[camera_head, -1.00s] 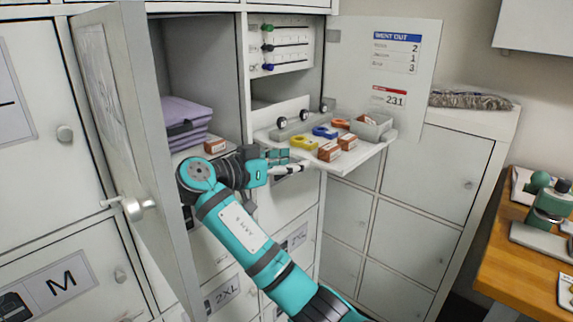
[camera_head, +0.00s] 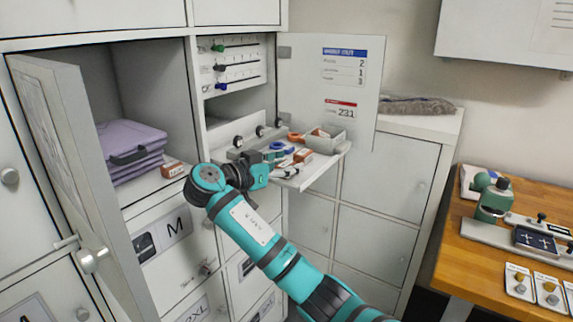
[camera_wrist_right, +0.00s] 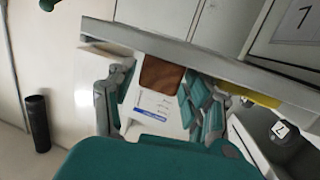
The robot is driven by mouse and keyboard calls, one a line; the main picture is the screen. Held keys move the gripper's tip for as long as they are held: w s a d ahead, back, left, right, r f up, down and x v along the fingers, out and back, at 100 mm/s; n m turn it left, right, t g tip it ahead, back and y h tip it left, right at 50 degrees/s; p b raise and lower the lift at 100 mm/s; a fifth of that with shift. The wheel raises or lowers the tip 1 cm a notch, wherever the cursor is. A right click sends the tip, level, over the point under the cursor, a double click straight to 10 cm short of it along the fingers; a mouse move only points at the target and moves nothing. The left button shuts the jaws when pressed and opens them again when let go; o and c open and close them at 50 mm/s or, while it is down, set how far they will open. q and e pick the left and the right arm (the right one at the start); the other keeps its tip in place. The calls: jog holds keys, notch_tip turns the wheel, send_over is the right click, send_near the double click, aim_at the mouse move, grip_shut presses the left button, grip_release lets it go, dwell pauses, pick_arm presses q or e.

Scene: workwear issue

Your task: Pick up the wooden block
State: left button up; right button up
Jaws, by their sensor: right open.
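A wooden block, brown with a white printed label, shows between the fingers in the right wrist view (camera_wrist_right: 161,76). My right gripper (camera_wrist_right: 158,100) is open, with one finger to each side of the block; I cannot tell whether either touches it. In the head view my right gripper (camera_head: 283,166) is at the left front part of the pull-out shelf (camera_head: 322,168) and hides part of what lies there. Another brown-and-white block (camera_head: 302,155) lies just right of the fingers. A similar block (camera_head: 172,169) lies in the left compartment. My left gripper is not in view.
A grey bin (camera_head: 326,140) and a blue ring-like item (camera_head: 277,146) are on the shelf. A yellow item (camera_wrist_right: 248,94) is near the right finger. An open locker door (camera_head: 75,150) stands left of my arm. A wooden table (camera_head: 480,255) is at right.

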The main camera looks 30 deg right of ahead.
jog(key=shift+d, duration=0.25)
jog(key=shift+a, duration=0.15)
jog(key=shift+c, duration=0.5)
jog(key=c, duration=0.7)
jog(key=shift+c, duration=0.3)
